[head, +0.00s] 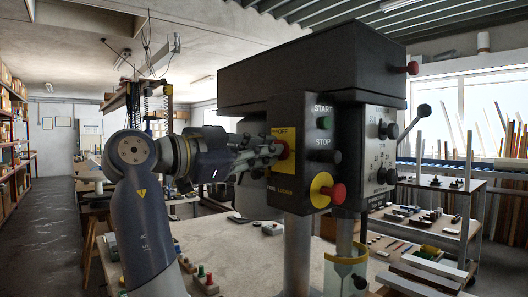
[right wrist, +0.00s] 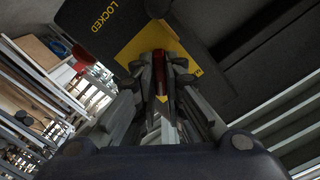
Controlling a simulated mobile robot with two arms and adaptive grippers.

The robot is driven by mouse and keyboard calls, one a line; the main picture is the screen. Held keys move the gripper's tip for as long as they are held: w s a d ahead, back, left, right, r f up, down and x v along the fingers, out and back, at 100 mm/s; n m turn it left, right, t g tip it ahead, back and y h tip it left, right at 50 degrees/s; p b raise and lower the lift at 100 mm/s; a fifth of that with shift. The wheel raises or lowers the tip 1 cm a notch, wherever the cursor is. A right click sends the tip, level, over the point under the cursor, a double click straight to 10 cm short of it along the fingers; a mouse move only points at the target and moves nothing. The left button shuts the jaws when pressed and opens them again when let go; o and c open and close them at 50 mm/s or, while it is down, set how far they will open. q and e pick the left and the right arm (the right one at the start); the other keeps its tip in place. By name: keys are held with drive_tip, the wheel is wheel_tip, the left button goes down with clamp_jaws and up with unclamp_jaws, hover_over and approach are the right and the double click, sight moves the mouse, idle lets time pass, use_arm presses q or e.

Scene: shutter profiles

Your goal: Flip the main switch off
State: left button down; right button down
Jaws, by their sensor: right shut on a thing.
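The main switch is a red rotary handle (head: 282,150) on a yellow plate (head: 290,136) marked OFF, on the left part of the dark control box front. My right gripper (head: 273,152) reaches it from the left and is shut on the handle. In the right wrist view, the red handle (right wrist: 159,62) sits between the fingertips (right wrist: 160,78), in front of the yellow plate (right wrist: 140,45). The fingers hide part of the handle and plate, so its exact angle is hard to tell. My left gripper is not in view.
The box also carries a green START button (head: 324,123), a black STOP button (head: 333,156) and a red emergency knob (head: 335,193). A lever (head: 414,119) sticks out at right. The drill column (head: 298,250) stands below. A workbench (head: 255,255) with small parts lies beneath.

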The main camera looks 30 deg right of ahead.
drive_tip(key=shift+n, duration=0.4)
drive_tip(key=shift+r+n+p, duration=0.1)
drive_tip(key=shift+n+p, duration=0.7)
drive_tip(key=shift+n, duration=2.5)
drive_tip(key=c, duration=1.7)
unclamp_jaws()
drive_tip(key=shift+d, duration=0.1)
drive_tip(key=shift+s+a, duration=0.15)
drive_tip(key=shift+a, duration=1.85)
drive_tip(key=shift+s+a, duration=0.15)
drive_tip(key=shift+a, duration=1.85)
drive_tip(key=shift+s+a, duration=0.15)
drive_tip(key=shift+a, duration=1.85)
